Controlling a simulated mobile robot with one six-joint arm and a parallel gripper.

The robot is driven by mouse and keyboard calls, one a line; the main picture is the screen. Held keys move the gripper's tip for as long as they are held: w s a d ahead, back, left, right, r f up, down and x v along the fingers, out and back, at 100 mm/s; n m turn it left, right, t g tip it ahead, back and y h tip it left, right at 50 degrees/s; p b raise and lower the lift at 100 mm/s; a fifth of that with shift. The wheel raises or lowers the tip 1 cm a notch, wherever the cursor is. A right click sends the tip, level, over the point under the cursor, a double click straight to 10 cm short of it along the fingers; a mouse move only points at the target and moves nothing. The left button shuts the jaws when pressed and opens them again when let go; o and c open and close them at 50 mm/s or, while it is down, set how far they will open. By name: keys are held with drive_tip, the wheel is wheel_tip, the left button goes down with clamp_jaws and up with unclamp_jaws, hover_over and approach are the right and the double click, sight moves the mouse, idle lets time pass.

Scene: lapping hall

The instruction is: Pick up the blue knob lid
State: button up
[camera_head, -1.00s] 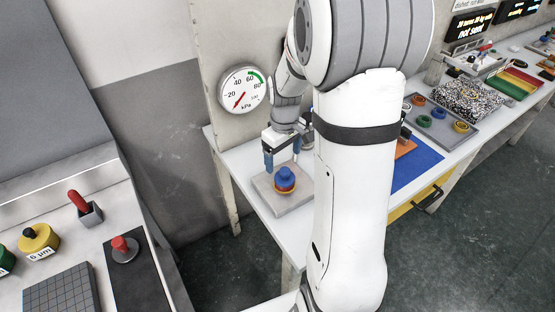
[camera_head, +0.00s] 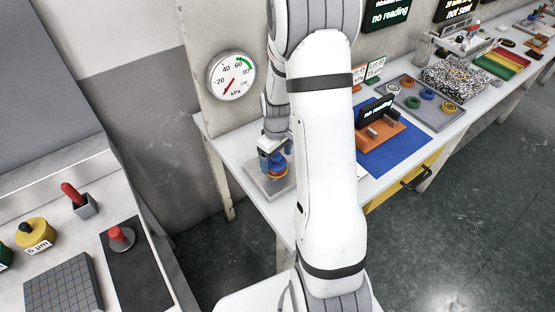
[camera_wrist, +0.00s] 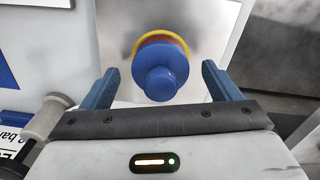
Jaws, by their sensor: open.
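The blue knob lid (camera_wrist: 160,72) shows in the wrist view between my two fingers, with a red band and a yellow ring (camera_wrist: 143,37) behind it. In the head view the lid (camera_head: 276,162) stands on a grey plate (camera_head: 259,183) on the white table, partly hidden by my gripper. My gripper (camera_head: 273,152) is at the lid from above. In the wrist view my gripper (camera_wrist: 167,88) is open, with a blue finger on each side of the knob and a visible gap to each. I cannot tell how far the fingertips are above the plate.
A pressure gauge (camera_head: 231,76) is on the wall panel behind. To the right, an orange stand (camera_head: 383,139) sits on a blue mat (camera_head: 419,152), with a tray of coloured rings (camera_head: 440,119) beyond. A separate bench at left holds a yellow weight (camera_head: 36,235) and red-handled pieces.

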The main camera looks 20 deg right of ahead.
drive_tip(key=shift+c, duration=0.5)
drive_tip(key=c, duration=1.1)
drive_tip(key=shift+c, duration=0.2)
